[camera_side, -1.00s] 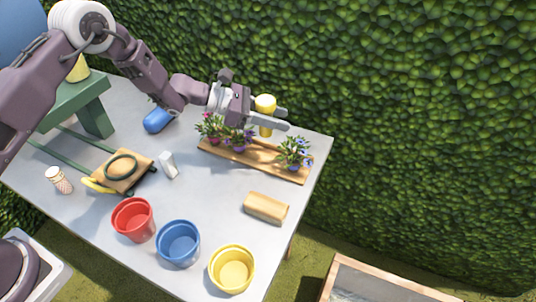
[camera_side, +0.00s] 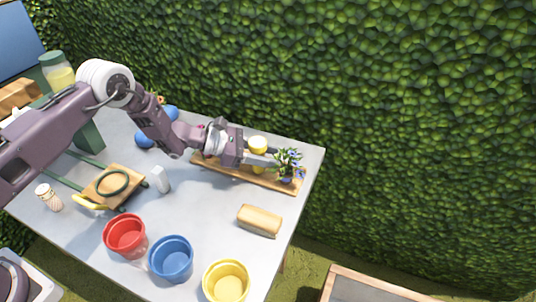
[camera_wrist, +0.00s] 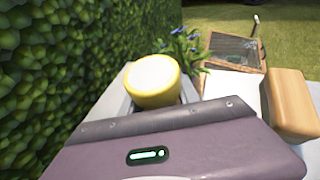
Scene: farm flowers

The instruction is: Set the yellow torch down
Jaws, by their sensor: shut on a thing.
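The yellow torch (camera_side: 257,144), with a pale round end facing up, is upright between the fingers of my gripper (camera_side: 267,157). My gripper is shut on it, low over the wooden flower tray (camera_side: 245,178). In the wrist view the torch (camera_wrist: 153,80) stands just beyond my gripper's body. Its lower end is hidden by the fingers, so I cannot tell whether it touches the tray. A blue-flowered plant (camera_side: 288,161) stands on the tray just right of the fingertips, and also shows in the wrist view (camera_wrist: 183,42).
Red (camera_side: 126,236), blue (camera_side: 171,259) and yellow (camera_side: 226,282) pots stand along the front edge. A tan block (camera_side: 260,220) lies right of centre. A wooden trolley (camera_side: 112,186) and a white object (camera_side: 160,179) are at left. The hedge (camera_side: 400,110) rises behind. The grey tabletop's middle is clear.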

